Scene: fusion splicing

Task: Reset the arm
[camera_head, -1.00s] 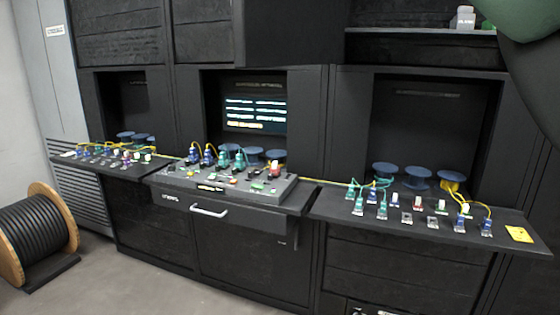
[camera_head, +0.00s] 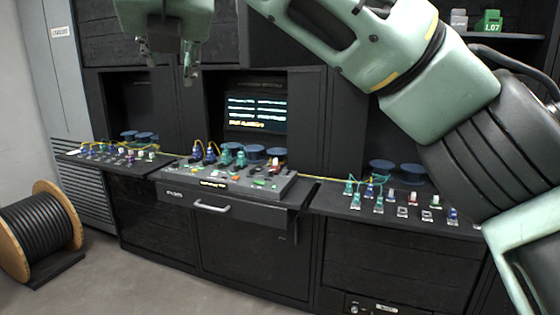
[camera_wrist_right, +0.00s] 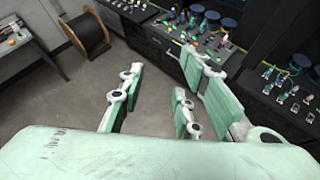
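My right arm crosses the upper right of the head view in pale green. My right gripper (camera_head: 168,62) hangs at the top left of centre, in front of the cabinets and high above the middle console. In the right wrist view my right gripper (camera_wrist_right: 155,80) has its green-padded fingers spread wide, with only grey floor showing between them. It holds nothing. My left gripper is in neither view.
A middle console (camera_head: 190,183) with a drawer handle stands below a lit screen (camera_head: 255,112). Shelves with small connectors and blue spools lie on both sides; my arm hides part of the right one. A cable reel (camera_head: 68,210) stands at lower left. Floor in front is clear.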

